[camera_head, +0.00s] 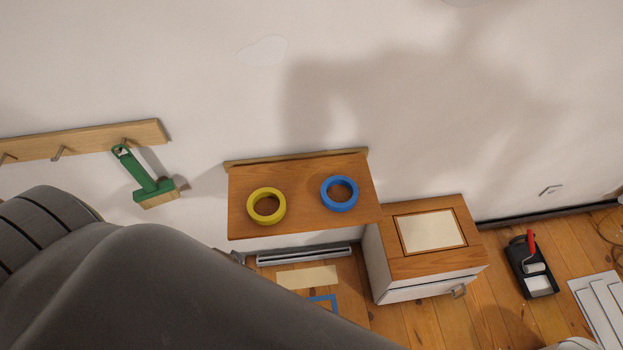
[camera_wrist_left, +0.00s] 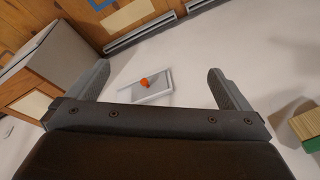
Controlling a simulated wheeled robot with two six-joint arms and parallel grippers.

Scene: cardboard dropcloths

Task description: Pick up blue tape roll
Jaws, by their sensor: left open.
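The blue tape roll (camera_head: 340,208) lies flat on the right half of a small wooden shelf (camera_head: 300,222) against the wall. A yellow tape roll (camera_head: 283,206) lies to its left on the same shelf, with a gap between them. My left arm covers the lower left of the head view. In the left wrist view my left gripper (camera_wrist_left: 158,76) is open, with nothing held between its fingers. I do not see the blue tape roll in that view. My right gripper is not in view.
A wooden-topped cabinet (camera_head: 405,269) stands right of the shelf. A green brush (camera_head: 147,178) hangs from a wooden hook rail (camera_head: 90,141) at left. A paint tray (camera_head: 522,270) with a red-handled roller is on the floor. The wall above the shelf is clear.

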